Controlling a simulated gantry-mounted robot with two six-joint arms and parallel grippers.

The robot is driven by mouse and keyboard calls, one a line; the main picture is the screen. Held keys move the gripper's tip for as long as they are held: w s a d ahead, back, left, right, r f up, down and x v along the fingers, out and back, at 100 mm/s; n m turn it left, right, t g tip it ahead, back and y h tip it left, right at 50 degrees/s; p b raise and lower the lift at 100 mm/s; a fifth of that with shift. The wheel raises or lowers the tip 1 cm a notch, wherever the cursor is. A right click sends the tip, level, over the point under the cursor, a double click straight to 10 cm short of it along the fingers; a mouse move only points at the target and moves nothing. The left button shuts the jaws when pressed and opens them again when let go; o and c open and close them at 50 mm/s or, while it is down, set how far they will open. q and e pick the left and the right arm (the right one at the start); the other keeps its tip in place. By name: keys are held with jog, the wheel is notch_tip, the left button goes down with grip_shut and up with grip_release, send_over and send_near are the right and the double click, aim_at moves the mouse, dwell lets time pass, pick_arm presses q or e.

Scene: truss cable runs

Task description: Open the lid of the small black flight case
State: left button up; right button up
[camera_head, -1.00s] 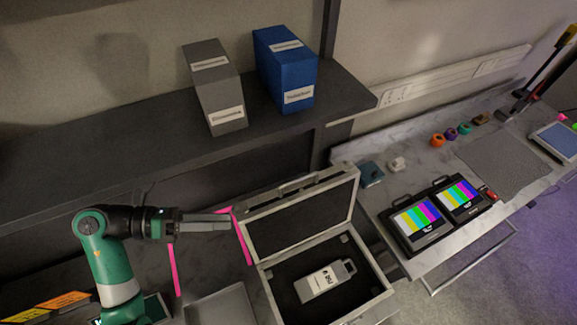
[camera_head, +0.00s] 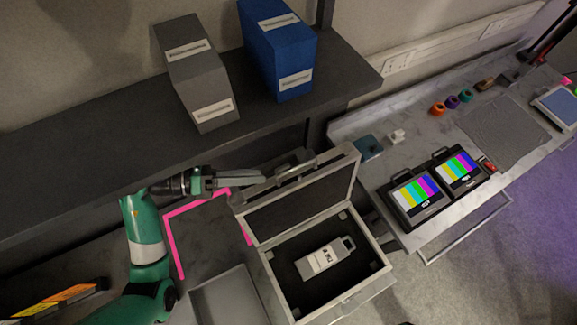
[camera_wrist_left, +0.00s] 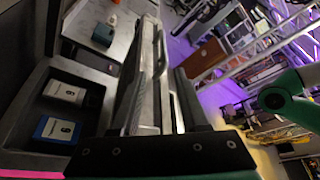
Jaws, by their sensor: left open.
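The small black flight case (camera_head: 268,282) has pale metal edges and stands on the bench in the head view. Its lid (camera_head: 300,205) stands raised at the back, with its dark lining facing the front. A grey labelled block (camera_head: 322,259) with a loop handle lies inside. My left gripper (camera_head: 262,180) is open at the upper left edge of the lid. The lid's outer side is largely hidden, and I cannot tell whether the fingers touch it. In the left wrist view my left gripper (camera_wrist_left: 155,90) shows its long grey fingers. My right gripper is not in view.
A dark shelf (camera_head: 85,150) behind holds a grey box (camera_head: 197,75) and a blue box (camera_head: 280,50). Pink tape (camera_head: 174,245) marks the bench left of the case. A grey tray (camera_head: 225,297) sits beside the case. Two colour-bar monitors (camera_head: 437,193) stand to the right.

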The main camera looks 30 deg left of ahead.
aim_at(289, 170)
pick_arm(q)
jog(key=x, duration=0.6)
jog(key=r+x, duration=0.1)
jog(key=x, duration=0.2)
jog(key=shift+w, duration=0.1)
grip_shut()
jog(key=shift+r, duration=0.1)
dwell(0.9)
